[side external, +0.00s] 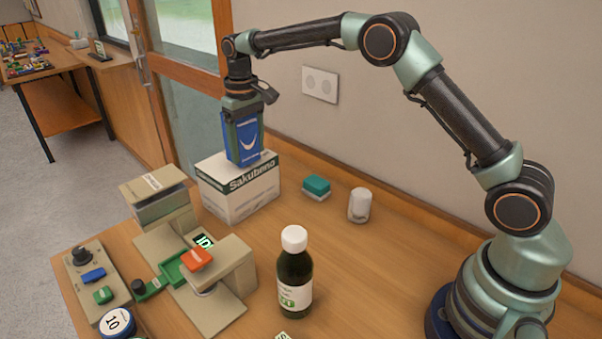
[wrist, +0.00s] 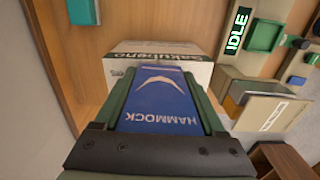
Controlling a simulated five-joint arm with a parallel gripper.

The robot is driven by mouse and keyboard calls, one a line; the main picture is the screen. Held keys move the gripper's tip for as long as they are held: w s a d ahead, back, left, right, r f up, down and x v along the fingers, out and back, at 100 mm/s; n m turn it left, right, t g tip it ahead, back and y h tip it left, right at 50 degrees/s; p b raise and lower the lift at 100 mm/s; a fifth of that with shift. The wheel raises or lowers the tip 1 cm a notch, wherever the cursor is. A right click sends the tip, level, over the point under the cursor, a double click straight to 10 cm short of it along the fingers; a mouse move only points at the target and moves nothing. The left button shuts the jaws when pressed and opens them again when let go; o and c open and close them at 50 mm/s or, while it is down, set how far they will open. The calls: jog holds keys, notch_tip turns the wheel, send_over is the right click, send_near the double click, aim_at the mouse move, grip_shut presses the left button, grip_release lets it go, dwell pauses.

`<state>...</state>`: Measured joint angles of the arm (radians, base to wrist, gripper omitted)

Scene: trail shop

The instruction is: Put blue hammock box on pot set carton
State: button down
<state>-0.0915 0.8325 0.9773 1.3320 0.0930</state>
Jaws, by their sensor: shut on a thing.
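The blue hammock box (side external: 238,142) is upright between the jaws of my gripper (side external: 242,138). Its white "HAMMOCK" lettering and curved hammock mark show on the box in the wrist view (wrist: 160,99). My gripper is shut on it. The pot set carton, a white box marked "Sakubeno" (side external: 225,204), stands on the bench under the blue box. The carton also shows in the wrist view (wrist: 190,73), partly hidden behind the box. The blue box's lower end is at the carton's top; I cannot tell whether it touches.
A beige machine with a green tray (side external: 172,270) stands left of the carton. A control panel (side external: 90,277) is at the bench's left. A dark bottle with white cap (side external: 294,275) stands in front. A teal-topped box (side external: 316,187) and a white cylinder (side external: 359,205) are near the wall.

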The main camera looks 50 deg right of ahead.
jog(key=shift+f, duration=0.5)
jog(key=shift+f, duration=0.2)
grip_release()
